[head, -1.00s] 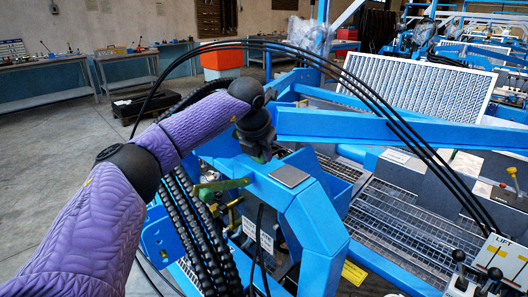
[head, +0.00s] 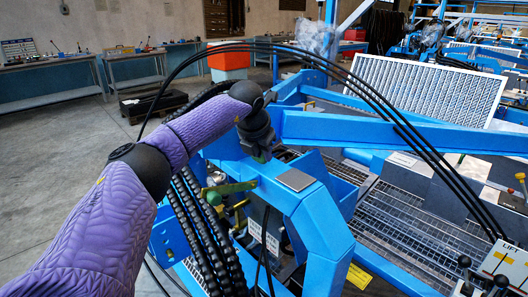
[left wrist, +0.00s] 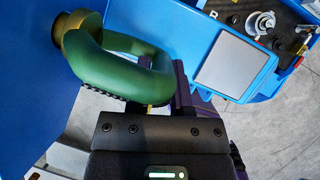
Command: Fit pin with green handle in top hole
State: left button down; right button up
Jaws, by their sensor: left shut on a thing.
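The green handle (left wrist: 122,78) is a thick loop in the left wrist view, with a brass-coloured collar (left wrist: 74,33) at its upper left end, close against a blue frame part (left wrist: 35,75). The pin's shaft and the top hole are hidden, so I cannot tell how far it is in. My left gripper (left wrist: 160,88) is shut on the green handle. In the head view, my left gripper (head: 261,151) points down beside the blue frame (head: 312,215). A green piece (head: 229,188) shows below it, probably the handle. My right gripper is not in view.
A grey pad (head: 295,180) lies on top of the blue frame. Black hoses (head: 405,135) arch over the machine, and ribbed black hoses (head: 195,225) hang near my left arm. A lever panel marked LIFT (head: 503,262) stands at right. Open floor lies to the left.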

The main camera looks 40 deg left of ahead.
pick_arm(q)
jog(key=shift+a, duration=0.45)
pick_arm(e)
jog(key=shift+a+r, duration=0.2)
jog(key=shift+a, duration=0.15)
pick_arm(q)
jog(key=shift+c, duration=2.3)
grip_release()
jog(key=p+v, duration=0.2)
jog(key=v, duration=0.8)
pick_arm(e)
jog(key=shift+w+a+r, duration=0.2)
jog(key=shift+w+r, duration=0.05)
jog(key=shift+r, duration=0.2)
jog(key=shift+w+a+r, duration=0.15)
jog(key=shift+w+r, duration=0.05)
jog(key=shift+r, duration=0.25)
